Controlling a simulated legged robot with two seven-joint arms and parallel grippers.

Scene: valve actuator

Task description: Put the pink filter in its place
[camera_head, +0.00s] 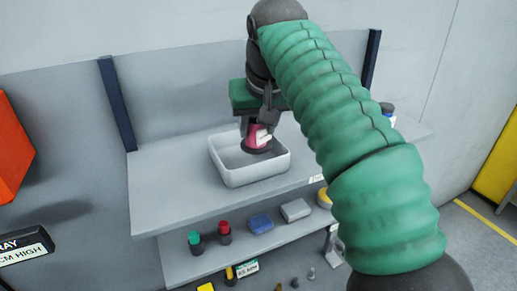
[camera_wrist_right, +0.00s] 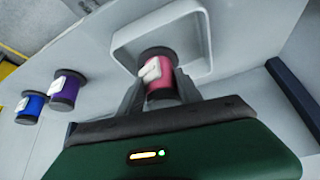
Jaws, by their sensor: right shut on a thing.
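The pink filter (camera_head: 257,137) is a short cylinder with dark end caps and a white label. My right gripper (camera_head: 256,128) is shut on it, at the white bin (camera_head: 250,177) on the upper shelf. In the right wrist view, the pink filter (camera_wrist_right: 160,77) sits between the two fingers of my right gripper (camera_wrist_right: 160,92), with the bin (camera_wrist_right: 196,22) around its far end. I cannot tell whether the filter touches the bin floor. My left gripper is not in view.
In the wrist view, a purple filter (camera_wrist_right: 66,88) and a blue filter (camera_wrist_right: 31,106) stand on the upper shelf (camera_head: 165,200). The lower shelf holds green-topped (camera_head: 195,241) and red-topped (camera_head: 224,231) items, a blue block (camera_head: 260,223) and a grey block (camera_head: 295,210). The upper shelf's left part is clear.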

